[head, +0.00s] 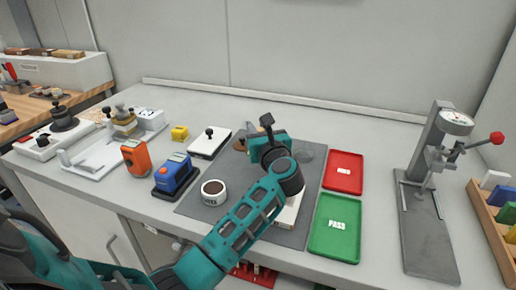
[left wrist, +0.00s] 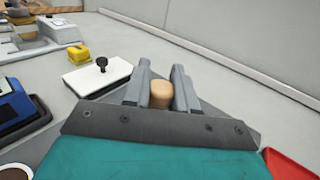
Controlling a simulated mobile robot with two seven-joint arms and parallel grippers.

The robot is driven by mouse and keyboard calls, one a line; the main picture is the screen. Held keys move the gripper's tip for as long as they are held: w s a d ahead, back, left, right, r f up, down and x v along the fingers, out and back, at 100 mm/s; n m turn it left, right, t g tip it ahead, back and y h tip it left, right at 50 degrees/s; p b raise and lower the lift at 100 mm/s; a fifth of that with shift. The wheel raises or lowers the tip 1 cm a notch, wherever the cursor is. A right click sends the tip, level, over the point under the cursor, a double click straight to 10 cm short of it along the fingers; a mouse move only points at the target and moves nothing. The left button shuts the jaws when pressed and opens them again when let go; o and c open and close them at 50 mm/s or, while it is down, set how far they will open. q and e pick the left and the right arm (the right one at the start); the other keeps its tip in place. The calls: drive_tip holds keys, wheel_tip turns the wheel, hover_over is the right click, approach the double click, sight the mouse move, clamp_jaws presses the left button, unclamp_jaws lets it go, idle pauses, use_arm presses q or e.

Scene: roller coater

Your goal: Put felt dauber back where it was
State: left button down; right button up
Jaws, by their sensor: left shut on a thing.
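My left gripper (head: 249,133) is over the back part of the grey mat (head: 198,208), its fingers pointing away from me. In the left wrist view the gripper (left wrist: 160,78) is shut on a tan, rounded, wood-like piece, which I take to be the felt dauber (left wrist: 161,95). Only this end shows between the fingers; the rest is hidden by the hand. I cannot tell whether it touches the mat. My right gripper is not in view.
A white block with a black knob (head: 209,142) stands left of the gripper. A round cup of dark liquid (head: 213,191) is on the mat. A red tray (head: 344,172) and a green PASS tray (head: 335,227) lie right. A gauge stand (head: 430,230) is farther right.

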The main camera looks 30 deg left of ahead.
use_arm(q)
drive_tip(key=shift+f+b, duration=0.3)
drive_tip(key=shift+f, duration=2.3)
drive_tip(key=shift+f, duration=0.2)
drive_tip(key=c, duration=0.9)
unclamp_jaws()
drive_tip(key=shift+r, duration=0.15)
